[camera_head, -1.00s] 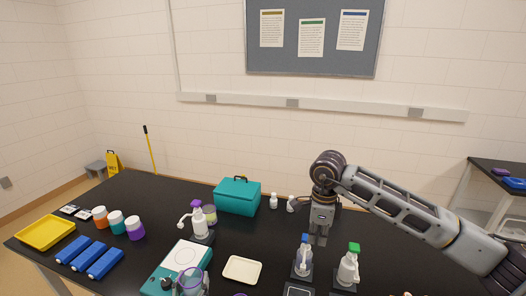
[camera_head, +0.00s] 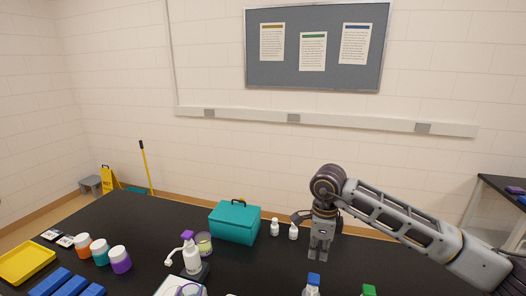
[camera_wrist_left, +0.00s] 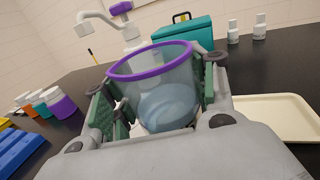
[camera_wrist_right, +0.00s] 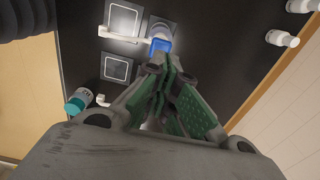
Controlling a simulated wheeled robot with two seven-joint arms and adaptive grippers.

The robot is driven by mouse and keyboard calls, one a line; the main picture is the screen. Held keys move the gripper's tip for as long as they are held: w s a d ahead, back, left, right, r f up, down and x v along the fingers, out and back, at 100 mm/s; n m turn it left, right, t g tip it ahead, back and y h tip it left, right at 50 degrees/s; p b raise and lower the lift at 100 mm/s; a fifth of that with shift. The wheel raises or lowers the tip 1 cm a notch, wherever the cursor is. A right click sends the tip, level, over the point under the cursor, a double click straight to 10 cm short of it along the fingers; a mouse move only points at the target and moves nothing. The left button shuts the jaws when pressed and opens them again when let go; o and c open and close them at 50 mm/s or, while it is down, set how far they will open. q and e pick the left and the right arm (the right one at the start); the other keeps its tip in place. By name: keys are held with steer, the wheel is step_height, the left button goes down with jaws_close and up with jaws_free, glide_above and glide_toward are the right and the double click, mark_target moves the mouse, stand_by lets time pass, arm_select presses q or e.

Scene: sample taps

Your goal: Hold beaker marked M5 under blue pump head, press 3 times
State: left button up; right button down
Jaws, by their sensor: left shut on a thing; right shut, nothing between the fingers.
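A clear beaker with a purple rim (camera_wrist_left: 150,62) is held upright in my left gripper (camera_wrist_left: 158,100), which is shut on it; no marking is readable. The pump bottle with the blue head (camera_head: 313,281) is at the bottom edge of the head view, partly cut off; the blue head (camera_wrist_right: 160,46) also shows past my right fingertips. My right gripper (camera_head: 320,256) is shut and empty, pointing down, above and behind the blue pump in the head view.
A purple-headed pump (camera_head: 190,256) stands left of a teal box (camera_head: 235,222). A green-headed pump (camera_head: 369,290) is right of the blue one. Small white bottles (camera_head: 275,227) stand behind. Coloured jars (camera_head: 101,251), blue blocks and a yellow tray (camera_head: 25,262) fill the left.

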steer(key=shift+w+f, duration=0.1)
steer(key=shift+f, duration=0.1)
